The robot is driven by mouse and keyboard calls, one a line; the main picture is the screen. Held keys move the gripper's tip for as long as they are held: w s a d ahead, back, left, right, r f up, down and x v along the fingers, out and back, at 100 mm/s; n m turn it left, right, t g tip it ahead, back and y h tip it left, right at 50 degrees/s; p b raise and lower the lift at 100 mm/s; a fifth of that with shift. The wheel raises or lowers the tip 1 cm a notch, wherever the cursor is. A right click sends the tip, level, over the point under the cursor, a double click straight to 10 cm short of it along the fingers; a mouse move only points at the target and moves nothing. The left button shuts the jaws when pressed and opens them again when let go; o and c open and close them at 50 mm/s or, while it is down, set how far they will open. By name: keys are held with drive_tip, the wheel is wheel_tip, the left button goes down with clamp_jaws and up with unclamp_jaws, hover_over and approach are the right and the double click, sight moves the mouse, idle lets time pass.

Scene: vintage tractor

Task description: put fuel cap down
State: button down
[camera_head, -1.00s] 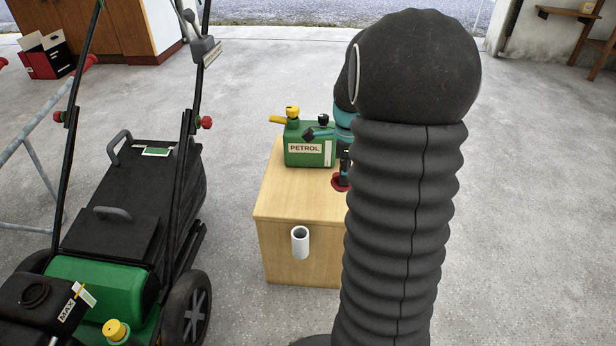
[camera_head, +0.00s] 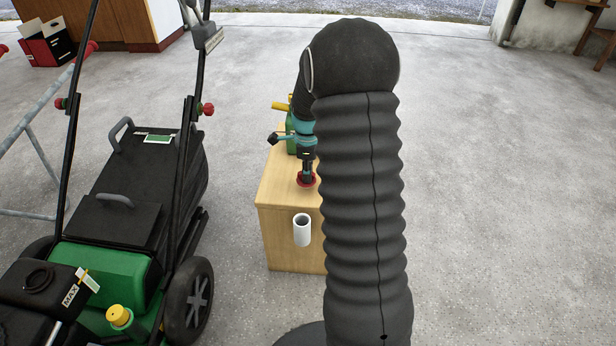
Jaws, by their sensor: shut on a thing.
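A red round cap (camera_head: 299,181), which looks like the fuel cap, is at the tips of my gripper (camera_head: 307,174). My gripper points down and is shut on it, over the right part of the wooden box (camera_head: 281,230). The cap is over or at the box top; I cannot tell whether it touches the wood. My arm hides the cap's right surroundings and the right side of the box.
A green petrol can (camera_head: 291,141) with a yellow spout (camera_head: 281,106) stands at the back of the box, mostly hidden by my arm. A white tube (camera_head: 302,230) is on the box's front. A lawnmower (camera_head: 130,220) stands to the left. The floor at right is clear.

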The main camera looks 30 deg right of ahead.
drive_tip(key=shift+f, duration=0.9)
drive_tip(key=shift+f, duration=0.2)
drive_tip(key=c, duration=1.1)
unclamp_jaws()
drive_tip(key=shift+r, duration=0.1)
